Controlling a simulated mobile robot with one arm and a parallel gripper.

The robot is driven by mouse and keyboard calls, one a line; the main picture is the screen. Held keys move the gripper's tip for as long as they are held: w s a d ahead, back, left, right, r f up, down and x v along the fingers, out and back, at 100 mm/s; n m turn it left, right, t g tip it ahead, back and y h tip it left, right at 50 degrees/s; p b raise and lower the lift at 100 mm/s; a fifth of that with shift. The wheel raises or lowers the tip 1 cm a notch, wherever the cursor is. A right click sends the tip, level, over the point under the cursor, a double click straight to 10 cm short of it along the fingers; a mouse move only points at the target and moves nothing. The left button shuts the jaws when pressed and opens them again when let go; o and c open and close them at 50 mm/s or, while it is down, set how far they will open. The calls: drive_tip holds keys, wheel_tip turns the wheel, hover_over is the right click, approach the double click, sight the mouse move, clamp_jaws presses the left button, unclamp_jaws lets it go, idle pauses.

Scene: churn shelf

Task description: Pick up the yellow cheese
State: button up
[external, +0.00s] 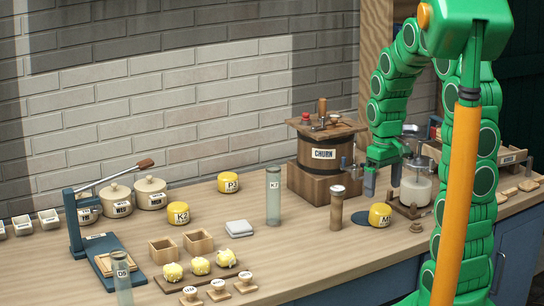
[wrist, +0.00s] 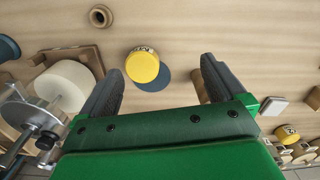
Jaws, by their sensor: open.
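A short yellow cylinder marked "M5" (external: 380,215), cheese-like, stands on the counter at the right in the external view, partly over or beside a flat dark-blue disc (external: 361,218). It also shows in the wrist view (wrist: 142,68), between the finger lines and nearer the left finger. Two similar yellow cylinders stand further left, one marked "K2" (external: 178,214) and one marked "P" (external: 228,183). My gripper (external: 383,180) is open and empty, above the counter near the M5 cylinder; the wrist view shows its fingers wide apart (wrist: 163,75).
A wooden churn (external: 323,158) stands behind left of my gripper. A brown grinder-like post (external: 337,209) is left of the M5 cylinder, and a glass jar stand (external: 416,190) is close on its right. A clear tube (external: 273,196) stands further left. Counter in front is fairly free.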

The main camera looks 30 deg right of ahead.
hover_over(380, 207)
drive_tip(key=f, duration=0.4)
drive_tip(key=shift+w+d, duration=0.15)
drive_tip(key=shift+d, duration=0.1)
drive_tip(key=shift+s+a+f, duration=0.1)
drive_tip(key=shift+f, duration=1.85)
drive_tip(key=shift+s+a+f, duration=0.1)
drive_tip(key=shift+f, duration=1.85)
drive_tip(key=shift+c, duration=0.5)
drive_tip(key=c, duration=1.1)
drive_tip(key=shift+o, duration=0.2)
drive_tip(key=shift+r, duration=0.15)
